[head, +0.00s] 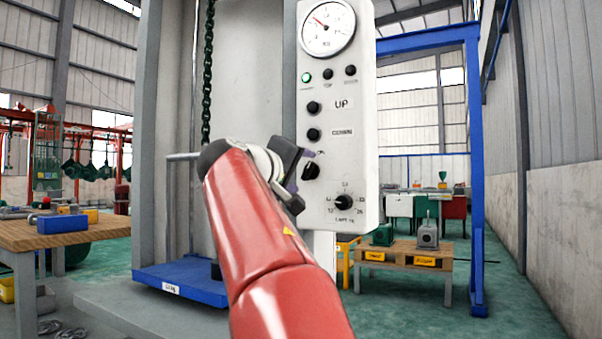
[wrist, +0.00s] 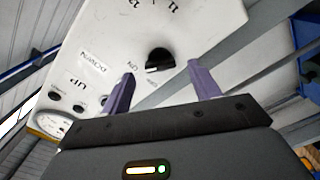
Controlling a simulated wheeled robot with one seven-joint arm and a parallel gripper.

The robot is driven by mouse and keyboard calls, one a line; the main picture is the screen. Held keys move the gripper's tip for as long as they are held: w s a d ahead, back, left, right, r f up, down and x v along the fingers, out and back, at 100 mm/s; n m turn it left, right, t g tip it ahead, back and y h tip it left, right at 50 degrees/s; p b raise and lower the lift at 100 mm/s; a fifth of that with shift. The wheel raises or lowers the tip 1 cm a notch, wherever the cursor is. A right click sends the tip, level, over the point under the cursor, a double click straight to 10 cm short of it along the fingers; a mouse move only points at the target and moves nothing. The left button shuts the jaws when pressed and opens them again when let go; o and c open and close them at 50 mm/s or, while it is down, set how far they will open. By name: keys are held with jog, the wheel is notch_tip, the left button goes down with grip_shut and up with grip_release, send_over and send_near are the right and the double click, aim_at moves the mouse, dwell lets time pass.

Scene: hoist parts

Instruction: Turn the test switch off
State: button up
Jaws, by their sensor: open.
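The test switch is a black rotary knob (head: 311,172) low on the left side of the pale control panel (head: 365,120). My gripper (head: 304,168) is in front of the panel at the switch. In the wrist view my gripper (wrist: 161,72) is open, its two purple fingers apart, one on either side of the knob. Nothing is held. Whether the fingers touch the panel cannot be told.
Above the switch are the DOWN button (head: 313,134), the UP button (head: 313,107), a lit green lamp (head: 306,77) and a gauge (head: 327,27). A numbered limit knob (head: 346,202) is below right. A chain (head: 207,70) hangs left above a blue platform (head: 180,282).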

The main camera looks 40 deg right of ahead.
aim_at(307, 171)
jog(key=shift+x, duration=1.65)
jog(key=shift+c, duration=0.3)
jog(key=c, duration=0.9)
